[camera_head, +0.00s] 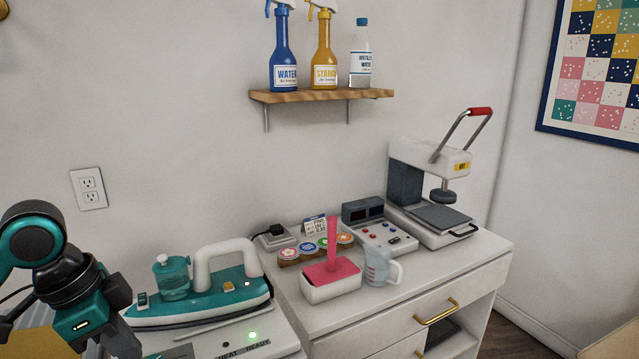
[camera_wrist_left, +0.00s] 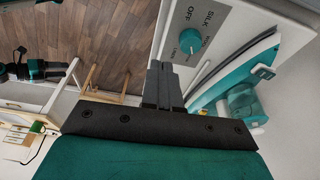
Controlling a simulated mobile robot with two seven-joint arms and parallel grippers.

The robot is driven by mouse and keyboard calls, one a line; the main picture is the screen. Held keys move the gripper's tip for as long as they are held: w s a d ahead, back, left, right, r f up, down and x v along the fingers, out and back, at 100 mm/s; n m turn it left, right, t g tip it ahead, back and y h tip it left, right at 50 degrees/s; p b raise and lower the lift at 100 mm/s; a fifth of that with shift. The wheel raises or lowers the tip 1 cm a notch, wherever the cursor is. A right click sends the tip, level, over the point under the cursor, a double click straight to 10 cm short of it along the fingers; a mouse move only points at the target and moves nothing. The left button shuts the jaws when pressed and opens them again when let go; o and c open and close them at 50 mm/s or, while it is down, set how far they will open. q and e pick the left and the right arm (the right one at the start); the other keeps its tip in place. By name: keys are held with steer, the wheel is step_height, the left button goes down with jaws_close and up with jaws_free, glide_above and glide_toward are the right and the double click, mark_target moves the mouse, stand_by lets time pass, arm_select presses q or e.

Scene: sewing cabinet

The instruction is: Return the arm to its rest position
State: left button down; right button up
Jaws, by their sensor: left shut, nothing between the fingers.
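My left arm comes in at the lower left of the head view, with its gripper (camera_head: 124,342) low at the frame edge, left of the teal steam iron (camera_head: 205,294). In the left wrist view the two dark fingers (camera_wrist_left: 163,72) are together, shut and empty. The iron (camera_wrist_left: 240,95) also shows there, to the right of the fingers and apart from them. It sits on a white steam station with a dial (camera_wrist_left: 191,36). My right gripper does not show in the head view. A small teal and black part at the left of the wrist view looks like my other arm.
A white cabinet (camera_head: 367,320) holds a pink-filled tray (camera_head: 319,290), a measuring jug (camera_head: 379,266), a control box (camera_head: 381,232) and a heat press (camera_head: 435,205). A wall shelf (camera_head: 322,95) carries bottles. Wooden furniture (camera_wrist_left: 105,80) stands on the floor left of the fingers.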

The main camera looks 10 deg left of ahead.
arm_select(q)
steer(key=s+d+f+n+t+y, duration=0.1)
steer(key=s+d+f+n, duration=0.3)
steer(key=s+d+f, duration=0.4)
steer(key=s+d+f+n+t+y, duration=0.1)
steer(key=s+d+f+n, duration=0.25)
steer(key=d+f, duration=0.45)
steer(key=w+f+t+h, duration=0.1)
steer(key=w+f+t, duration=0.5)
steer(key=f, duration=0.4)
steer(key=shift+w+d+f+m+t+h, duration=0.25)
steer(key=shift+w+f+m+t+h, duration=0.15)
steer(key=shift+w, duration=0.2)
